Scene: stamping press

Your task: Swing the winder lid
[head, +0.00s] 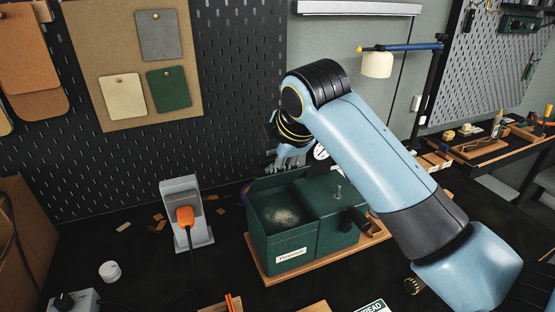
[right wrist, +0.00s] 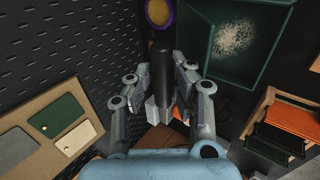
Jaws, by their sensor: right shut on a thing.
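The winder is a green box (head: 283,253) on a wooden board. Its left compartment is open at the top and shows a pale speckled patch inside. A green panel, seemingly the winder lid (head: 282,182), stands raised along the back edge of that compartment. My right gripper (head: 287,163) is just behind and above this panel, partly hidden by its own arm. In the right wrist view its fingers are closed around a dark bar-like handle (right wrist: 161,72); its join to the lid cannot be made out. The open compartment (right wrist: 238,40) lies at upper right there. My left gripper is not in view.
A grey stand with an orange piece (head: 185,217) is left of the winder, with brown scraps around it. A white jar (head: 110,271) sits further left. A dark perforated wall (head: 235,80) rises close behind. A dark crank-like part (head: 354,222) is at the winder's right.

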